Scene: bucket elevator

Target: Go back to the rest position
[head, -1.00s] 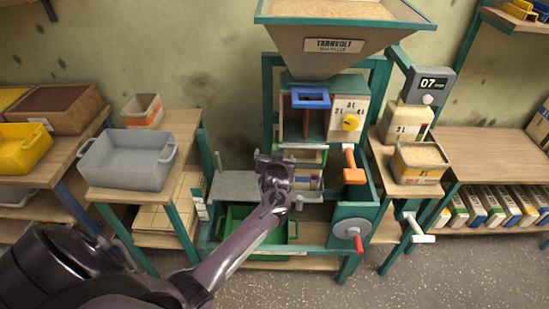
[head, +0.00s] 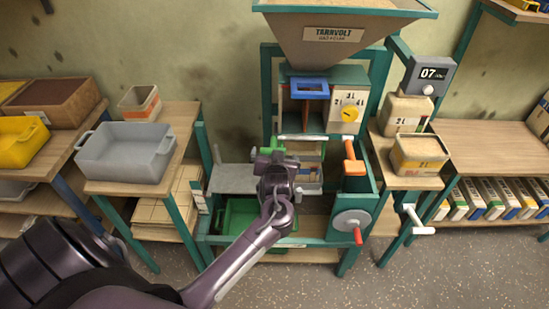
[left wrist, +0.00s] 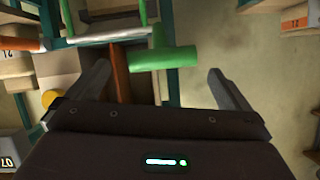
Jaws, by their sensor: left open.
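My left gripper (head: 270,160) is in front of the bucket elevator machine (head: 345,122), at the level of its middle opening. Its jaws are open. In the left wrist view my left gripper (left wrist: 160,85) shows its two fingers wide apart, with nothing held. A green handle (head: 277,147) stands just behind the gripper in the head view. In the left wrist view the green handle (left wrist: 165,58) lies beyond and between the fingers; I cannot tell whether it touches them. My right gripper is in neither view.
The green tray (head: 242,217) is below my left forearm. An orange handle (head: 354,160) and a red-knobbed crank wheel (head: 352,223) stick out at right. A grey bin (head: 127,153) stands on the left table. A grain container (head: 420,153) stands on the right stand.

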